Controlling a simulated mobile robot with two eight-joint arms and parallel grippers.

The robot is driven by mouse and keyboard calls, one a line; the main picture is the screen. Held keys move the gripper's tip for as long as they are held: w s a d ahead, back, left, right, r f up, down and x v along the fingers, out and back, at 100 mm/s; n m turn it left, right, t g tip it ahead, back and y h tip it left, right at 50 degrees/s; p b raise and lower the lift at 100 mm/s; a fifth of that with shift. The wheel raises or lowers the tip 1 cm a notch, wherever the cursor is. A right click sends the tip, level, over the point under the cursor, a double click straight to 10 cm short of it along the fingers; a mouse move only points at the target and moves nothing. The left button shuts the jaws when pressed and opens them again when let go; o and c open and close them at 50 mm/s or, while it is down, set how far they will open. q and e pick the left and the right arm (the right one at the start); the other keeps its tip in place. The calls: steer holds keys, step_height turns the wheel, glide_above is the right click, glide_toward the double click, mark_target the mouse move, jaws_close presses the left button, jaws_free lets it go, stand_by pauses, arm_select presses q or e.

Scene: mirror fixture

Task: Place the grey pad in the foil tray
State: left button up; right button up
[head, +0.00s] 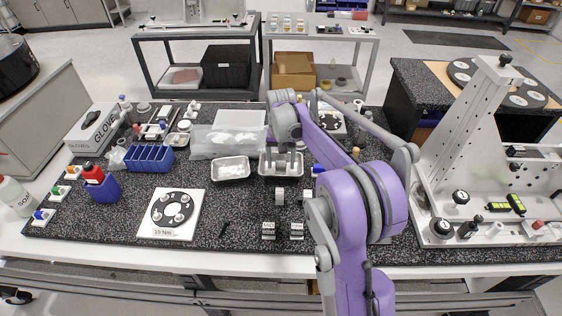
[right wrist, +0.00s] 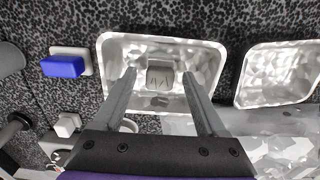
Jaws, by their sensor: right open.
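A foil tray (head: 266,174) stands on the speckled dark mat in the middle; it also fills the upper middle of the right wrist view (right wrist: 218,54). A small grey pad (right wrist: 160,72) with dark marks lies inside this tray. My right gripper (head: 282,164) is over the tray, its fingers pointing down. In the right wrist view my right gripper (right wrist: 159,74) is open, with one finger on each side of the grey pad and a gap to it. My left gripper is not in view.
A second foil tray (head: 230,170) is close on the left. Small grey blocks (head: 268,231) stand nearer the front edge. A blue-topped piece (right wrist: 64,66) is beside the tray. Clear plastic bags (head: 215,140) lie behind. A white fixture (head: 480,150) stands at the right.

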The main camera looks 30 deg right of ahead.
mark_target(281, 164)
step_height(281, 164, up, 12)
steer(key=s+a+n+t, duration=0.3)
steer(key=s+a, duration=0.6)
steer(key=s, duration=0.3)
steer(key=s+a+f+n+t, duration=0.1)
steer(key=s+a+f, duration=0.1)
steer(key=s+f, duration=0.1)
steer(key=s+a+f+n+t, duration=0.1)
steer(key=s+f, duration=0.2)
steer(key=s, duration=0.3)
steer(key=s+a+f+n, duration=0.1)
steer(key=s+a+f, duration=0.1)
steer(key=s+f, duration=0.2)
steer(key=shift+s+a+f+t, duration=0.1)
steer(key=shift+s+a+t, duration=0.25)
steer(key=shift+s+t, duration=0.05)
steer(key=shift+s+f, duration=0.2)
steer(key=shift+f, duration=0.05)
